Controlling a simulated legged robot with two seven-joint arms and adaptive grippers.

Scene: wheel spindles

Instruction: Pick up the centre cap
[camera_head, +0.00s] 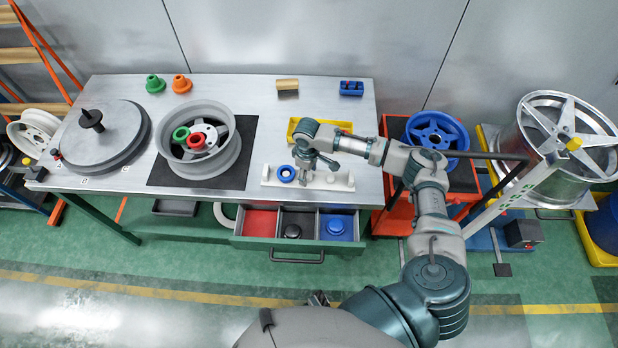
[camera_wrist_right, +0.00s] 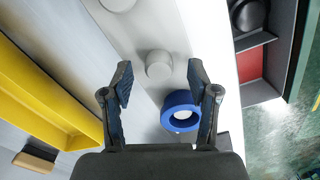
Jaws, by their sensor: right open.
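I cannot tell for sure which part is the centre cap. Round cap-like parts lie in the open drawer: a black one (camera_head: 292,231) in the black compartment and a blue one (camera_head: 336,227) in the blue compartment. My right gripper (camera_head: 306,174) is open and empty above the white rack (camera_head: 342,182) at the table's front. In the right wrist view, a grey round peg (camera_wrist_right: 158,65) shows between the open fingertips (camera_wrist_right: 160,82). A blue ring (camera_wrist_right: 181,104) shows beside the right-hand finger. A small dark part at the bottom centre may be my left gripper; its jaws are unclear.
The drawer (camera_head: 262,242) stands open below the table's front edge; its red compartment looks empty. A wheel (camera_head: 231,152) with green and red rings lies on a black mat. A yellow tray (camera_head: 295,128) is behind the rack. A blue wheel (camera_head: 437,132) stands on the right.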

